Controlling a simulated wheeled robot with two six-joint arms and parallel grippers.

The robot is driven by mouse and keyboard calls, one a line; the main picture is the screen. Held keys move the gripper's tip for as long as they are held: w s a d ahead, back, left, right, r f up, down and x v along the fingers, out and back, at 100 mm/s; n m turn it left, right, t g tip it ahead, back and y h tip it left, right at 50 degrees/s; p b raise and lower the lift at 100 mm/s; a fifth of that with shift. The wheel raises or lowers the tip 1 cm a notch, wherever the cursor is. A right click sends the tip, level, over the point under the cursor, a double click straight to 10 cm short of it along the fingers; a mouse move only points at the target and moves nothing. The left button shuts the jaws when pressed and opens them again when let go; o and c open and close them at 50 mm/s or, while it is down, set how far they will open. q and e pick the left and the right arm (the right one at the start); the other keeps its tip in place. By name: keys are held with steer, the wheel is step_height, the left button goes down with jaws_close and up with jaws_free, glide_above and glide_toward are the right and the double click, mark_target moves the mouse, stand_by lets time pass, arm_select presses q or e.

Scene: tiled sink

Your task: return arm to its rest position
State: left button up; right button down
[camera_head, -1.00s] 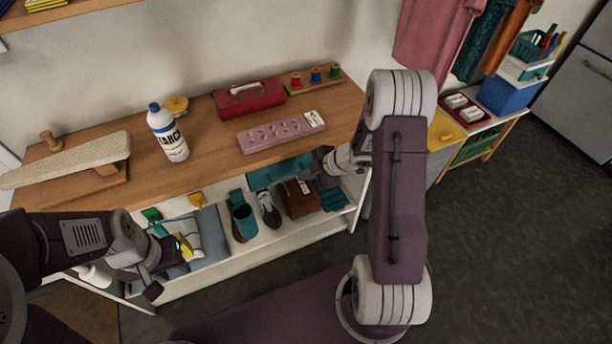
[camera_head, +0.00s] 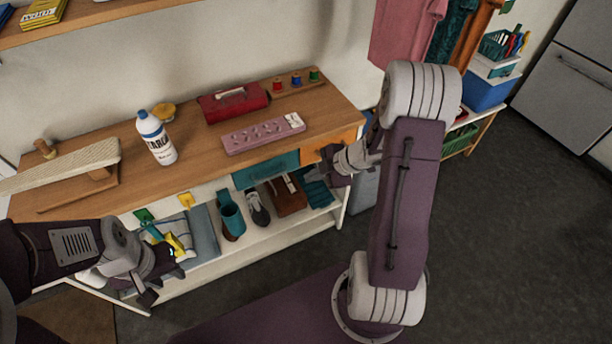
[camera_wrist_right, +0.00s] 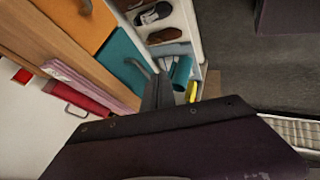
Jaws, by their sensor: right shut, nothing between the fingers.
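My right arm stands folded in the middle of the head view. Its gripper (camera_head: 314,172) is shut and empty, in front of the cabinet just below the orange drawer (camera_head: 330,145). In the right wrist view, the shut fingers (camera_wrist_right: 158,92) point toward the teal drawer (camera_wrist_right: 127,62) with nothing between them. The teal drawer also shows in the head view (camera_head: 265,170), left of the right gripper. My left gripper (camera_head: 164,284) is at the lower left, by the lower shelf. Its fingers look apart, with nothing visible held.
The dark floor (camera_head: 510,240) at right is clear.

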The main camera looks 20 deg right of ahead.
steer(key=w+a+r+m+t+h+p, duration=0.15)
steer(key=w+a+r, duration=0.35)
steer(key=a+r, duration=0.5)
steer(key=s+d+f+m+g+h, duration=0.1)
steer(key=s+f+m+g+h, duration=0.1)
steer(key=s+m, duration=0.6)
steer(key=s+d+f+m+g+h, duration=0.1)
steer(key=s+d+f+m+g, duration=0.1)
steer(key=s+m, duration=0.5)
steer(key=s+f+g, duration=0.1)
steer(key=s+g, duration=0.1)
steer(key=s, duration=0.2)
steer(key=shift+d+f+m+h, duration=0.2)
steer(key=shift+d+m+h, duration=0.05)
steer(key=shift+m+h, duration=0.1)
